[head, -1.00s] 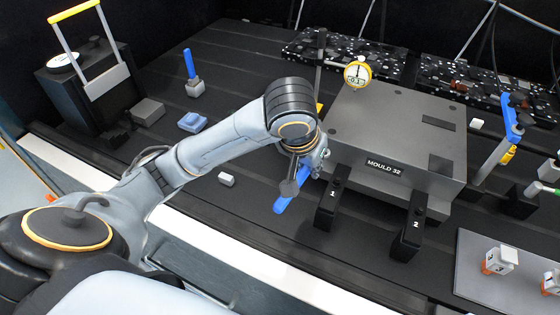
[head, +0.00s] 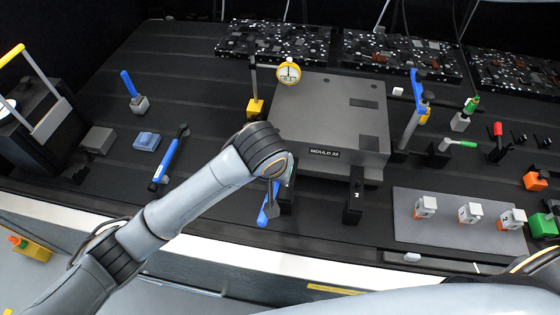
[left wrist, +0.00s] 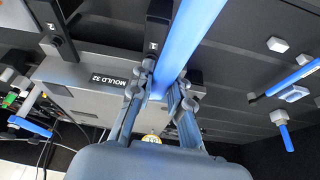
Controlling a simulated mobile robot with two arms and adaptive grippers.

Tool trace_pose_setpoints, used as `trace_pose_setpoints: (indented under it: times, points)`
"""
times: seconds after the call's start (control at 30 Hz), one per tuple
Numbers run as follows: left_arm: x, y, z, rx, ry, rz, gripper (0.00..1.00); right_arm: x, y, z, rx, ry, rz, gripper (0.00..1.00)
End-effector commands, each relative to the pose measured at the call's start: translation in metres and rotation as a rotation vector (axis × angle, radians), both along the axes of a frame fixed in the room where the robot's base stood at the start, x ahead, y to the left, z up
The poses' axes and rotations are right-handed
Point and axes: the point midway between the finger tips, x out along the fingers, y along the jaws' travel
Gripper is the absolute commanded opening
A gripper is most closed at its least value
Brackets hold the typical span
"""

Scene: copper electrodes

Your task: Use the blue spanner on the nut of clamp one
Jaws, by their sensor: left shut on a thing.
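My left gripper (head: 274,187) is shut on a blue spanner (head: 267,211), just in front of the mould's near left corner. The spanner also shows large in the left wrist view (left wrist: 188,40), running up from between the fingers. Clamp one (left wrist: 152,42), a black bar marked 1, is right beside the spanner and fingers there. In the head view my wrist mostly covers this clamp. The clamp's nut and the spanner's working end are hidden, so I cannot tell whether they touch. My right gripper is not in view.
The grey mould (head: 325,118) carries a dial gauge (head: 288,73). Clamp two (head: 354,198) stands to the right of clamp one. Another blue-handled tool (head: 168,160) lies on the table at left. A grey plate (head: 440,238) with several small blocks is at right.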

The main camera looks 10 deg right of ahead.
Motion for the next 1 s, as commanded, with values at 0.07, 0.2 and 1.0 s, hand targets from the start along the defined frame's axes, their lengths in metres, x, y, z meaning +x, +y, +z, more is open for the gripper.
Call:
trace_pose_setpoints:
  times: [0.07, 0.2, 1.0]
  points:
    - [-0.002, -0.007, 0.002, 0.001, 0.0, -0.014, 0.0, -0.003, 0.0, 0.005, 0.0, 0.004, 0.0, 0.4]
    - [-0.002, -0.009, -0.004, 0.002, 0.0, -0.019, 0.0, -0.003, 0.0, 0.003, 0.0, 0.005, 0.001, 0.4]
    - [-0.002, -0.008, -0.052, 0.0, 0.0, -0.017, 0.0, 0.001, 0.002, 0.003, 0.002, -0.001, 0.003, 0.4]
